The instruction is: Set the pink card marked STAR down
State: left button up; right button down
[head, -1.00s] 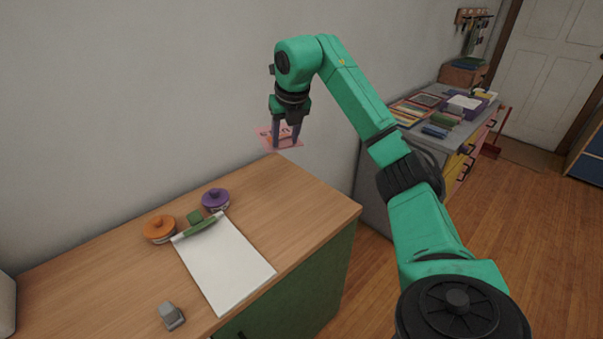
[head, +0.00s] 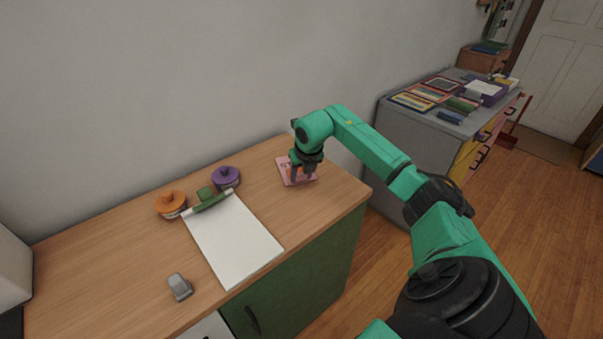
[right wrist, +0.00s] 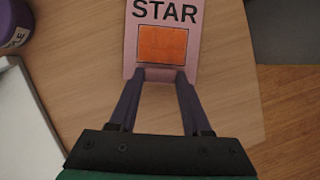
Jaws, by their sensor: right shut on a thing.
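The pink card (head: 284,172) marked STAR is at the right end of the wooden desk top, beyond the white sheet. In the right wrist view the card (right wrist: 184,73) shows its black word and an orange square. My left gripper is not in view.
A grey object (head: 180,287) is at the front. Bare wood surrounds the card.

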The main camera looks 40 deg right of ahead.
jog(key=shift+f, duration=0.1)
jog(key=shift+c, duration=1.8)
grip_release()
jog(key=shift+r, duration=0.35)
jog(key=v, duration=1.1)
jog(key=shift+s+r+b, duration=0.2)
jog(key=shift+r+b, duration=0.1)
jog(key=shift+b, duration=0.05)
jog(key=shift+a, duration=0.1)
